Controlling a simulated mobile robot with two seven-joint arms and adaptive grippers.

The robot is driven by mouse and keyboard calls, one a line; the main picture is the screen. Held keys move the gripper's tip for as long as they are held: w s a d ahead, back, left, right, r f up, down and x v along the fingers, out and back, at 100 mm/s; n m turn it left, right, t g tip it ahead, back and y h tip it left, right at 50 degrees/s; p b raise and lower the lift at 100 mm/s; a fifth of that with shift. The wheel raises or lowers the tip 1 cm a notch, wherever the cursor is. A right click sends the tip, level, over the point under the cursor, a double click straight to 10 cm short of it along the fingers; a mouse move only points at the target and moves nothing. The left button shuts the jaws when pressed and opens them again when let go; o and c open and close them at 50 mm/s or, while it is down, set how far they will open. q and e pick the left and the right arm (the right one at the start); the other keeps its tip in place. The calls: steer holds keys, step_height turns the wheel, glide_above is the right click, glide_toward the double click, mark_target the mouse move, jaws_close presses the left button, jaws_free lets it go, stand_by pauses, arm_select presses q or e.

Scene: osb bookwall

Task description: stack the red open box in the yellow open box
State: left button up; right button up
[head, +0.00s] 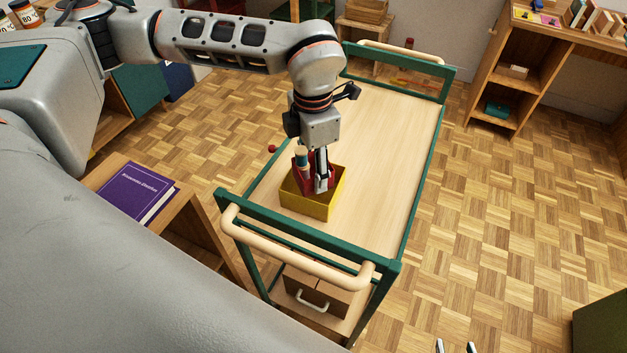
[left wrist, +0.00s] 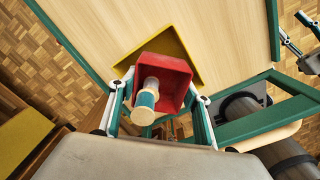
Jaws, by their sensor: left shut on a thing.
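The yellow open box (head: 318,207) stands on the trolley's wooden top, near its front end. My left gripper (head: 320,184) points down over it, shut on the red open box (head: 305,183). The red box is at the yellow box's opening; I cannot tell whether it rests on the bottom. In the left wrist view the red box (left wrist: 184,80) lies between the fingers, with yellow walls (left wrist: 174,42) showing behind it. A cylinder with pale and teal bands (left wrist: 148,97) stands in the red box. My right gripper (head: 455,347) shows only its tips, apart and empty, at the bottom edge.
The trolley (head: 385,130) has green rails and pale handles; its top is clear behind and right of the yellow box. A purple book (head: 137,191) lies on a wooden shelf unit to the left. Another shelf unit (head: 510,80) stands at the back right.

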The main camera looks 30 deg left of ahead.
mark_target(313, 183)
arm_select(q)
steer(key=shift+f, duration=2.2)
steer(key=shift+f+b, duration=0.3)
steer(key=shift+f, duration=0.05)
steer(key=o, duration=1.1)
step_height(313, 183, up, 13)
steer(key=p, duration=0.1)
steer(key=shift+f, duration=0.15)
